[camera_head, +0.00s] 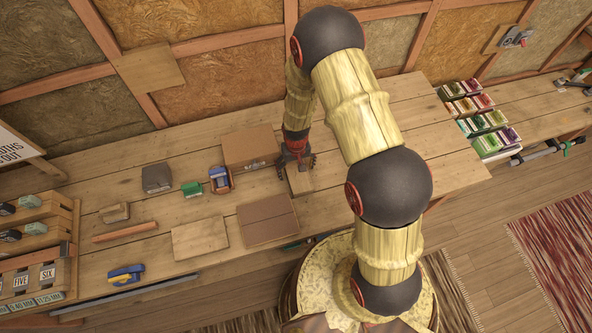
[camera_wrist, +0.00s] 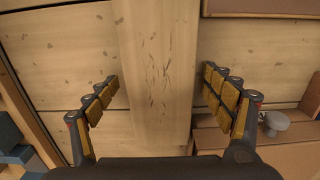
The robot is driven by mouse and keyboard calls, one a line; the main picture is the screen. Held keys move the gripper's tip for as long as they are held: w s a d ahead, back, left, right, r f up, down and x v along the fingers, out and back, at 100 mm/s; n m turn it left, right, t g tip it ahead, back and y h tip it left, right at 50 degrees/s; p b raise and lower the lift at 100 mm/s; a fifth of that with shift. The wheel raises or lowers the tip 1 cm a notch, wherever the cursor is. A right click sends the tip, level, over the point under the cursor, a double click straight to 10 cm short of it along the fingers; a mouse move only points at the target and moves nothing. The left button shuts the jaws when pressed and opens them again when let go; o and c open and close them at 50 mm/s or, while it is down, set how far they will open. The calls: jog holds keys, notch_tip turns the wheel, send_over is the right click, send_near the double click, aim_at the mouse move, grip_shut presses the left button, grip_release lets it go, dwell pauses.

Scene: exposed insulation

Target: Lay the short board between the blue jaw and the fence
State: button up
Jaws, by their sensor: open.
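My gripper (camera_head: 298,158) is low over the workbench, right of the cardboard box. In the wrist view, its open fingers (camera_wrist: 160,100) stand on either side of a pale wooden board (camera_wrist: 158,45), with gaps to both sides. The same board (camera_head: 300,182) shows in the head view, partly hidden by the gripper; it looks like the short board. A blue piece (camera_head: 125,275), which looks like the blue jaw, is at the bench's front left. A reddish wooden strip (camera_head: 125,231) lies behind it, possibly the fence. Bare bench shows between them.
A cardboard box (camera_head: 250,147), an open box with blue contents (camera_head: 219,180), a brown flat box (camera_head: 267,219) and a pale flat panel (camera_head: 200,238) lie left of my gripper. A wooden rack (camera_head: 40,245) stands far left. The bench right of my arm (camera_head: 440,140) is mostly clear.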

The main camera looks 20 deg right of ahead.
jog(key=shift+c, duration=1.2)
jog(key=c, duration=1.3)
